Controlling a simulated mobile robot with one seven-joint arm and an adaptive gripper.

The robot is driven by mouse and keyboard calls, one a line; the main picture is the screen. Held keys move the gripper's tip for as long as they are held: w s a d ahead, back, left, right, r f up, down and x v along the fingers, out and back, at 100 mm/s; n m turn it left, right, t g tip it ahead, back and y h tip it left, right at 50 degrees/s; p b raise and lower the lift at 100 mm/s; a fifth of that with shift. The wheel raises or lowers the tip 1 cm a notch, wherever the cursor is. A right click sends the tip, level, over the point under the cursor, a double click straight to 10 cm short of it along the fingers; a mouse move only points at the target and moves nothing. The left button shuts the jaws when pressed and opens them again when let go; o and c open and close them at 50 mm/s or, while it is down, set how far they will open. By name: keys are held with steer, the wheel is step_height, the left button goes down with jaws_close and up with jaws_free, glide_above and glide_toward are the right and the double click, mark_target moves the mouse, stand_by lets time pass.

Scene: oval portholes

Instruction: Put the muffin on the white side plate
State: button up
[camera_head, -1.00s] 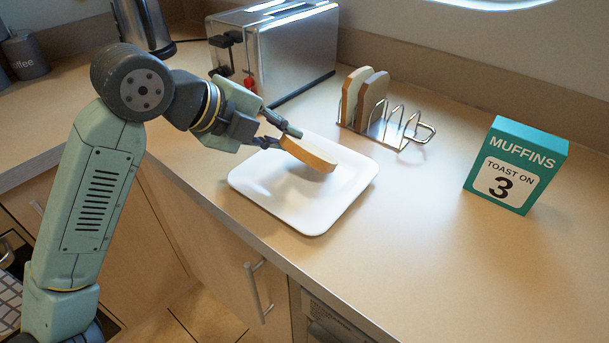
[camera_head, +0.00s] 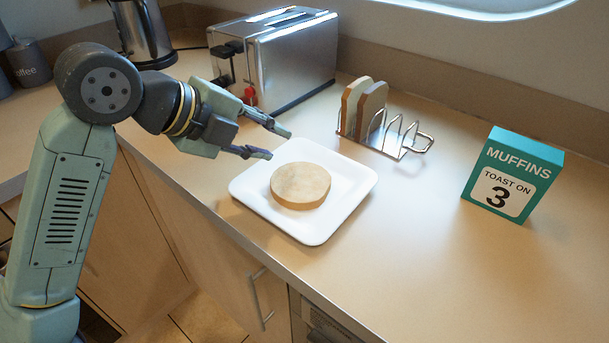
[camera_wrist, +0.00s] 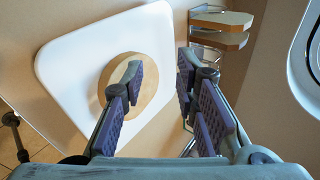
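The muffin (camera_head: 300,185), a round, flat, pale tan disc, lies flat on the white side plate (camera_head: 335,215), a square plate with rounded corners near the counter's front edge. In the wrist view the muffin (camera_wrist: 148,92) is partly hidden behind one finger, and the plate (camera_wrist: 75,65) shows around it. My gripper (camera_head: 280,143) is open and empty, above the plate's back left edge and apart from the muffin. In the wrist view its two fingers (camera_wrist: 168,95) are spread with nothing between them.
A chrome toaster (camera_head: 290,65) stands behind my gripper. A metal toast rack (camera_head: 400,140) with two bread slices (camera_head: 370,108) is right of it. A teal muffin sign (camera_head: 512,175) stands at the right. A kettle (camera_head: 145,30) is at back left. The counter's front right is clear.

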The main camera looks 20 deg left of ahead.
steer(key=p+v, duration=0.1)
steer(key=v, duration=0.3)
steer(key=shift+r, duration=0.15)
step_height(320, 180, up, 8)
steer(key=s+a+p, duration=0.1)
steer(key=s+p, duration=0.1)
steer(key=p, duration=0.2)
steer(key=shift+s+a, duration=0.1)
steer(key=shift+a, duration=0.05)
